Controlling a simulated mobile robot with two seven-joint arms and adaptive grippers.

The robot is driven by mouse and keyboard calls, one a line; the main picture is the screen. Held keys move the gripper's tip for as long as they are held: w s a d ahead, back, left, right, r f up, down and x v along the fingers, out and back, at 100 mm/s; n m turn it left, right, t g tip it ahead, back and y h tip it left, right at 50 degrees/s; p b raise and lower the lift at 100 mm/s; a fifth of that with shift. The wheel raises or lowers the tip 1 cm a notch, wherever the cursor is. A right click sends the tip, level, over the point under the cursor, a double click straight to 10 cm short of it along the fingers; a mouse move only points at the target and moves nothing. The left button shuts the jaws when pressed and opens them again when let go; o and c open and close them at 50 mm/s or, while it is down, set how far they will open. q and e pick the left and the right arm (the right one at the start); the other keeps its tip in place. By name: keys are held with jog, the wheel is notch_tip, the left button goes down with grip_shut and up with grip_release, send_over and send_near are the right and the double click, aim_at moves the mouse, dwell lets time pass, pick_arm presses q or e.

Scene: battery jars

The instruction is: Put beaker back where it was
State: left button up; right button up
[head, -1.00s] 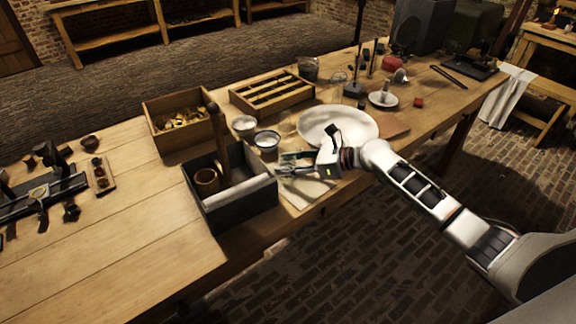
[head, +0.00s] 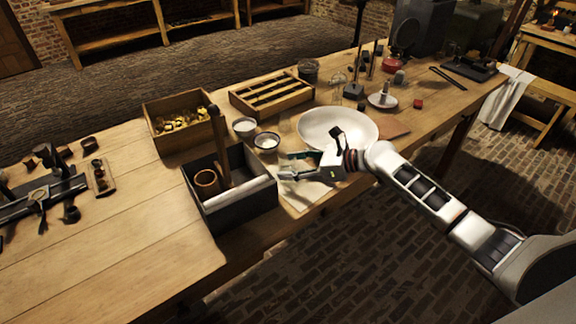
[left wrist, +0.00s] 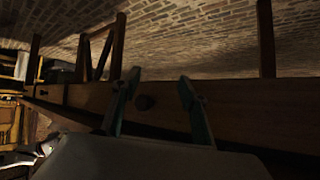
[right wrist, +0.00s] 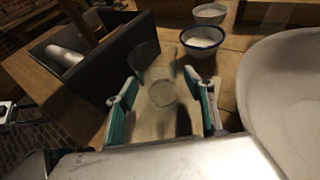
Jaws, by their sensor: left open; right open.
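A clear glass beaker (right wrist: 161,92) shows in the right wrist view, upright on a pale sheet (right wrist: 150,122). My right gripper (right wrist: 160,80) is open, with one finger on each side of the beaker in that view. I cannot tell whether the fingers touch the glass. In the head view my right gripper (head: 287,174) is low over the pale sheet, beside the dark box; the beaker is too faint to make out there. My left gripper (left wrist: 158,80) is open and empty in the left wrist view, with a wooden beam beyond it; it is outside the head view.
The dark open box (head: 240,207) stands left of my right gripper, holding a brown cup (head: 206,181). Two small bowls, one white (head: 244,126) and one blue-rimmed (head: 267,141), stand behind it. A large white dish (head: 340,128) is close on the right.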

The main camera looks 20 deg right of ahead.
pick_arm(q)
jog(key=shift+w+r+p, duration=0.15)
jog(key=shift+r+p, duration=0.2)
jog(key=shift+r, duration=0.25)
pick_arm(e)
jog(key=v, duration=1.1)
pick_arm(q)
jog(key=shift+d, duration=0.1)
pick_arm(e)
jog(key=shift+s, duration=0.1)
